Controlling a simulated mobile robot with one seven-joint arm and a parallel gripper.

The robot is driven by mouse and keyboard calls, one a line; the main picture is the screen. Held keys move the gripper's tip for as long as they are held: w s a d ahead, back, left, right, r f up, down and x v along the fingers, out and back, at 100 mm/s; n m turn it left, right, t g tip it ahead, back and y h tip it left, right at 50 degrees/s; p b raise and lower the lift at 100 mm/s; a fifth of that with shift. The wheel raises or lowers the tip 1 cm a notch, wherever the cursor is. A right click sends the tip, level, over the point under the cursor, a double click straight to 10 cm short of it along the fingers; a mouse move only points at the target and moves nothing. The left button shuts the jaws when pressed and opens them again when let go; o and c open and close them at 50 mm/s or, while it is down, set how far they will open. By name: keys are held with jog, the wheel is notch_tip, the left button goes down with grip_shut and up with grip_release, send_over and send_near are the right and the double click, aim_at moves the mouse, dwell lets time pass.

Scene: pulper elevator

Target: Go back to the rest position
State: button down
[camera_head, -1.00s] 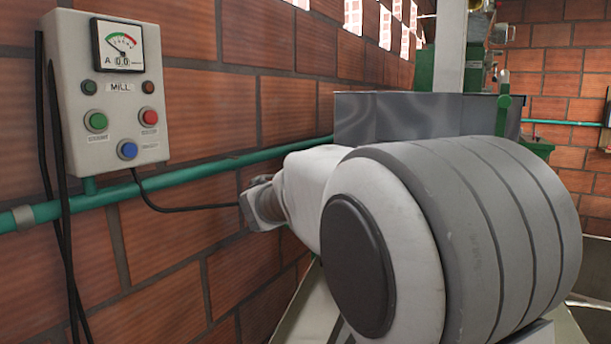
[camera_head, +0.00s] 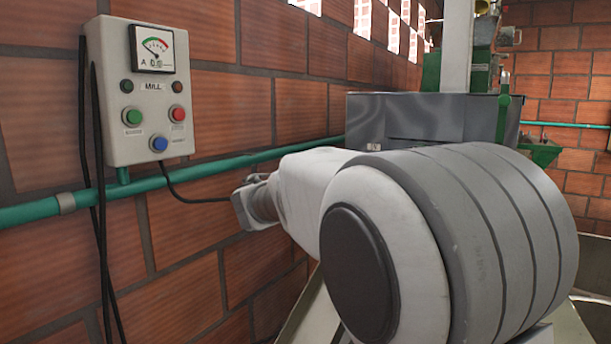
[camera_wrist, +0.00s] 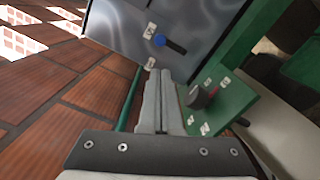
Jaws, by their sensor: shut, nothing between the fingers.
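My gripper (camera_wrist: 161,78) shows in the wrist view with its two grey fingers together and nothing between them. Its fingertips point at a grey metal hopper (camera_wrist: 190,20) and a green plate (camera_wrist: 228,115). I cannot tell whether they touch anything. In the head view my own arm fills the centre and right, its far end near the brick wall. My gripper's fingers cannot be made out there.
A control box (camera_head: 150,90) labelled MILL, with a gauge and several buttons, hangs on the brick wall at left. A green pipe (camera_head: 260,155) runs along this wall. The wrist view shows a blue knob (camera_wrist: 160,40) and a dark lever with a red part (camera_wrist: 198,97).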

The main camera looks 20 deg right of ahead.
jog(key=shift+d, duration=0.1)
dwell(0.3)
jog(key=s+f+m+g+y, duration=0.25)
jog(key=s+f, duration=0.25)
jog(key=s, duration=0.3)
jog(key=s+f+m+g+y, duration=0.25)
jog(key=s+f+m, duration=0.2)
jog(key=s, duration=0.35)
jog(key=s+a+f+m+y, duration=0.5)
jog(key=s+a+f+y, duration=0.5)
jog(key=s+a, duration=0.45)
notch_tip(320, 180, up, 16)
jog(key=s+p, duration=0.1)
jog(key=p, duration=1.6)
jog(key=shift+a, duration=0.2)
